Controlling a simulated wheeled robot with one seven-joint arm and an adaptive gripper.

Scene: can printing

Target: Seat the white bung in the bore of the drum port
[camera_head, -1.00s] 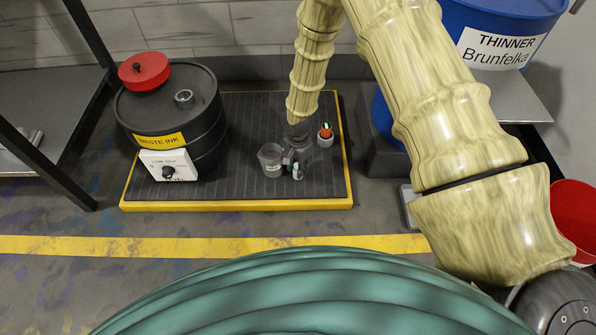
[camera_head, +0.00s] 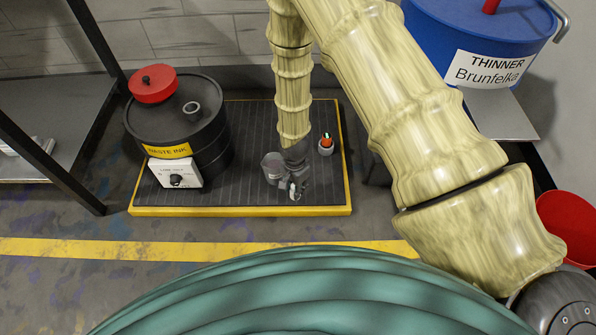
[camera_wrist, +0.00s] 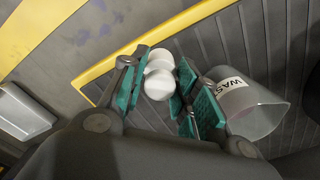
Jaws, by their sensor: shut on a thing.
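The white bung (camera_wrist: 158,85) shows in the wrist view as rounded white shapes between the teal finger pads. My gripper (camera_wrist: 155,76) is shut on it. In the head view my gripper (camera_head: 293,185) is low over the dark grated platform, to the right of the black drum (camera_head: 210,147). The bung is too small there to make out clearly. The drum port (camera_head: 191,109) is a short grey ring on the drum's lid, and its bore looks open and dark. My gripper is well apart from the port.
A clear cup with a label (camera_wrist: 255,112) stands close beside my fingers in the wrist view. A small red-and-white item (camera_head: 326,144) stands on the yellow-edged platform (camera_head: 240,211). A black shelf post (camera_head: 50,162) rises at left.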

